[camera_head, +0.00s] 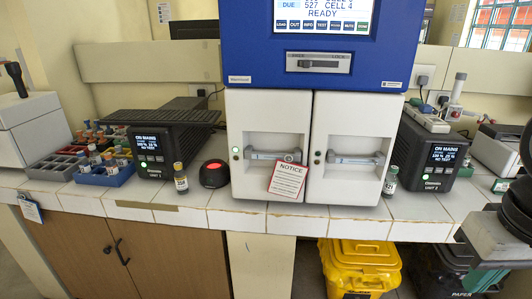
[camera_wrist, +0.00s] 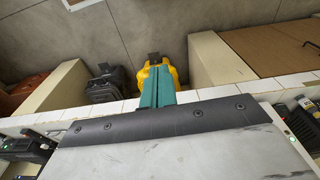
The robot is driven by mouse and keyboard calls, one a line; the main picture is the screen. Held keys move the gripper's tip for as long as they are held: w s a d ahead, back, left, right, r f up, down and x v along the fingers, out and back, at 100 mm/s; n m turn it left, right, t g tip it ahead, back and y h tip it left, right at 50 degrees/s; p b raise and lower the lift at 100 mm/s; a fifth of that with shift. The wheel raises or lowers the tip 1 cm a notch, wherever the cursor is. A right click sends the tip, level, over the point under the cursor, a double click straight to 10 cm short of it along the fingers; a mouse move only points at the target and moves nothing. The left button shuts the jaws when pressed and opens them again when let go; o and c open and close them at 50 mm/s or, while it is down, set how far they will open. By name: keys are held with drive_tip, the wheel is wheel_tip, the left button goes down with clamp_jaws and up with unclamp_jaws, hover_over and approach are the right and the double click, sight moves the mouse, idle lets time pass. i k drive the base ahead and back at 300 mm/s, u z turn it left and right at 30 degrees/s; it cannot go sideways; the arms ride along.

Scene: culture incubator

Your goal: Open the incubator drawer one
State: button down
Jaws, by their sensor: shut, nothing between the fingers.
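The incubator is a blue unit (camera_head: 310,40) with a lit screen over two white drawers, standing on a white tiled bench. The left drawer (camera_head: 250,190) has a grey handle, a green light and a hanging red-and-white notice (camera_head: 287,181). The right drawer (camera_head: 345,188) has a similar handle (camera_head: 355,159). Both look closed. No number is readable on either. My gripper (camera_wrist: 154,72) shows in the wrist view as two teal fingers, shut together and empty. My arm shows at the right edge of the head view, apart from the drawers.
Small vials (camera_head: 181,178) (camera_head: 390,180) and a black-and-red round device (camera_head: 214,173) stand beside the drawers. Dark display units (camera_head: 160,155) (camera_head: 430,155) flank the incubator. A yellow bin (camera_head: 360,265) and a dark bin (camera_head: 445,275) stand below the bench.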

sight(265, 125)
drive_tip(key=u, duration=0.05)
drive_tip(key=k, duration=0.45)
drive_tip(key=u, duration=0.6)
drive_tip(key=i, duration=0.95)
drive_tip(key=u, duration=0.4)
